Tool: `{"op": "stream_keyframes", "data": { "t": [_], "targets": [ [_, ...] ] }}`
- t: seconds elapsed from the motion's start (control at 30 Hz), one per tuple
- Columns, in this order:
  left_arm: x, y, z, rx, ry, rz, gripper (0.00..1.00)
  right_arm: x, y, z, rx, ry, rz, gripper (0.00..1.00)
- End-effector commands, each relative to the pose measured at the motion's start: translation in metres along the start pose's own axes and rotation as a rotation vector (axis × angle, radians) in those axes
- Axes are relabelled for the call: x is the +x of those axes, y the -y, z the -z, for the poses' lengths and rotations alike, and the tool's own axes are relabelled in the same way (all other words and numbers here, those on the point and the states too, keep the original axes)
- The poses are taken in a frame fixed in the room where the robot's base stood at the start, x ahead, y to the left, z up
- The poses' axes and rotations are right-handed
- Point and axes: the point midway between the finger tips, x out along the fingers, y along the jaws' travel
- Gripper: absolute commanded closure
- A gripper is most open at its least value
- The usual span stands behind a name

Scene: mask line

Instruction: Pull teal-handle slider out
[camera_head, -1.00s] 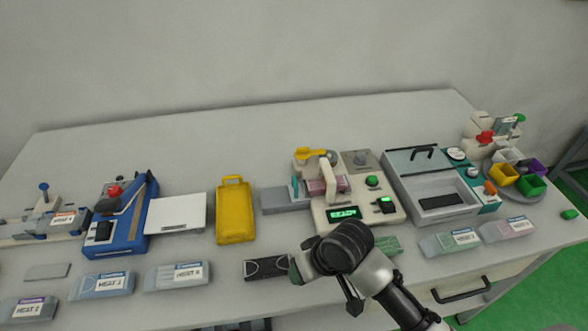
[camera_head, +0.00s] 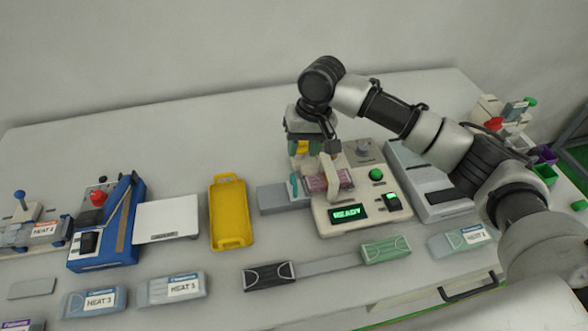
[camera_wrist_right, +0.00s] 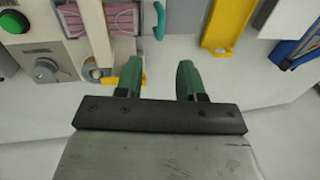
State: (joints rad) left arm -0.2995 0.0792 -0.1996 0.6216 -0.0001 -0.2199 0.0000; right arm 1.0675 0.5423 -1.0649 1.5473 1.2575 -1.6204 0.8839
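The READY machine (camera_head: 352,208) stands right of the table's middle, with a pink pack (camera_head: 328,182) in it. The slider's small teal handle (camera_head: 294,186) shows at the machine's left side, by a grey block (camera_head: 283,200). The teal handle also shows in the wrist view (camera_wrist_right: 159,20), ahead of the fingers and apart from them. My right gripper (camera_head: 304,150) hangs over the back of the machine. Its green fingers (camera_wrist_right: 159,80) are open with nothing between them. A yellow lever (camera_wrist_right: 135,70) is partly hidden by one finger. My left gripper is not in view.
A yellow tray (camera_head: 230,212) and white plate (camera_head: 168,221) lie left of the machine. A blue device (camera_head: 105,225) stands farther left. A strip with black (camera_head: 268,275) and green (camera_head: 386,249) ends lies in front. The table behind is clear.

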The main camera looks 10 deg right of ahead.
Motion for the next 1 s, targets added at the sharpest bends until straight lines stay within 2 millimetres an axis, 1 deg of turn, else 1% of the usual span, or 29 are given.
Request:
{"op": "stream_keyframes", "data": {
  "t": [0.1,0.3,0.4,0.5,0.63,0.87,0.9,1.0],
  "targets": [
    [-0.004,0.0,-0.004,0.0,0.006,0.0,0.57,0.023,0.0,-0.001,-0.001,0.005,-0.001,0.62],
    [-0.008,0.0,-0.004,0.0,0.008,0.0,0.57,0.06,0.001,-0.001,-0.002,0.003,-0.001,0.62],
    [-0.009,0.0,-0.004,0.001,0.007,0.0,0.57,0.075,0.0,-0.001,-0.002,0.001,-0.001,0.62],
    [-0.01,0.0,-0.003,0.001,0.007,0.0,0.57,0.084,0.001,-0.001,-0.003,0.0,0.0,0.62],
    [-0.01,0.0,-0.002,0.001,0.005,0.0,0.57,0.09,0.001,-0.001,-0.004,-0.002,0.001,0.62],
    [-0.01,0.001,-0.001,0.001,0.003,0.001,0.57,0.091,0.001,-0.001,-0.004,-0.002,0.001,0.62],
    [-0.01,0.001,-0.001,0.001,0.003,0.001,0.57,0.091,0.001,-0.001,-0.004,-0.002,0.001,0.65],
    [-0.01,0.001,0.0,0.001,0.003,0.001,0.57,0.09,0.001,-0.001,-0.004,-0.002,0.001,0.8]
  ]
}}
